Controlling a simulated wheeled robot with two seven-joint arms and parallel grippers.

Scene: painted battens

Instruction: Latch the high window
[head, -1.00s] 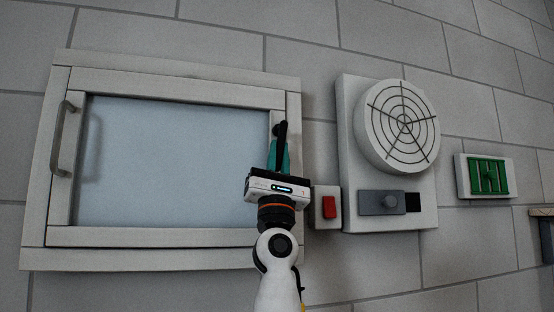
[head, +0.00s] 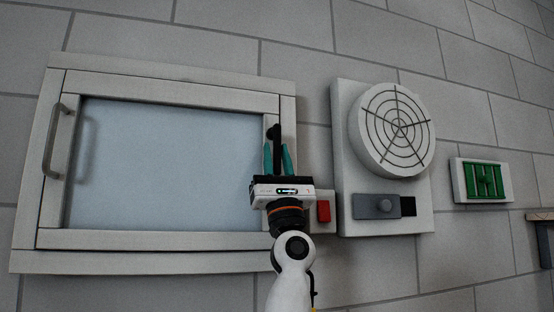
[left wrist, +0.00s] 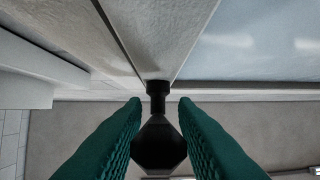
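The window (head: 150,239) is a pale wooden frame around a bluish pane, with a grey bar handle (head: 55,140) on its left. The black latch (head: 275,140) is on the frame's right side and points roughly up and down. My left gripper (head: 277,150) has its teal fingers apart, one on each side of the latch. In the left wrist view the latch's dark knob (left wrist: 158,148) and stem lie between the fingers (left wrist: 158,105). Gaps show beside the stem; whether the fingers touch the knob I cannot tell. My right gripper is out of view.
Right of the window are a box with a red switch (head: 323,211), a panel with a round vent (head: 393,130) and grey slider (head: 377,206), and a small green grille (head: 481,182). A shelf edge (head: 541,217) shows at far right. Bare block wall surrounds them.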

